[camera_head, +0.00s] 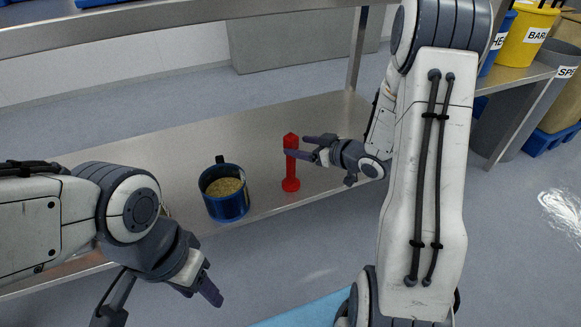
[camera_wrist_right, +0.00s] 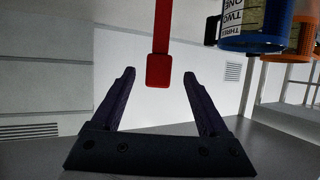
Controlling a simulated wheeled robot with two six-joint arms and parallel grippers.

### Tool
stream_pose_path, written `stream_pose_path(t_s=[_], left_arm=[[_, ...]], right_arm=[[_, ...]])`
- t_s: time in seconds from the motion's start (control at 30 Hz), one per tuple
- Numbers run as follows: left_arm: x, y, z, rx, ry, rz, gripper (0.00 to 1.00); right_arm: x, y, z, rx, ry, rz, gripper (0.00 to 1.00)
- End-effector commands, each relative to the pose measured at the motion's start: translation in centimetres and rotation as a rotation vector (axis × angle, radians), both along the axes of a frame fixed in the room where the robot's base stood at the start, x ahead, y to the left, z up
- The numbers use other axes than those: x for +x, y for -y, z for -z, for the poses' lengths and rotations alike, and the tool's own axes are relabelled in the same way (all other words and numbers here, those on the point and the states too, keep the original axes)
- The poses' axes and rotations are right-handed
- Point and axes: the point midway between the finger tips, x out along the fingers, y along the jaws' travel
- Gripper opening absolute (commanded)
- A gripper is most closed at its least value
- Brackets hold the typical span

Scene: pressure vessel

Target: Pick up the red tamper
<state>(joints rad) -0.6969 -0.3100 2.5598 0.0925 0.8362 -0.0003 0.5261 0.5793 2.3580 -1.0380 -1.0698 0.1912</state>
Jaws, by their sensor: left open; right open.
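The red tamper (camera_head: 291,170) stands upright on the metal shelf, its round base down. My right gripper (camera_head: 305,149) is open just right of its upper handle, fingers pointing at it. In the right wrist view, the tamper (camera_wrist_right: 159,62) appears inverted, its handle end between the open fingertips (camera_wrist_right: 158,78) in the picture. I see no contact; whether the handle is fully between the fingers is unclear. My left gripper (camera_head: 158,304) is open and empty at the lower left, in front of the shelf and away from the tamper.
A blue cup (camera_head: 226,204) of grainy tan material stands left of the tamper; it also shows inverted in the right wrist view (camera_wrist_right: 262,42). The metal shelf (camera_head: 255,125) is clear behind them. An upper shelf (camera_head: 180,25) runs above. Yellow bin (camera_head: 528,38) stands far right.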

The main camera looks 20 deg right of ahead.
Motion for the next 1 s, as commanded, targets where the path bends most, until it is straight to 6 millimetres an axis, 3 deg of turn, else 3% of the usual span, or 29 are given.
stream_pose_path(t_s=[0.6, 0.9, 1.0], left_arm=[[0.0, 0.0, 4.6, 0.000, 0.000, 0.000, 0.50], [0.0, 0.0, 4.5, 0.000, 0.000, 0.000, 0.50], [0.0, 0.0, 4.5, 0.000, 0.000, 0.000, 0.50]], right_arm=[[6.2, -2.7, 2.8, -0.002, 0.000, 0.000, 0.78], [6.5, -2.8, 2.7, -0.002, -0.002, 0.002, 0.78], [6.5, -2.8, 2.8, -0.002, -0.002, 0.002, 0.39]])
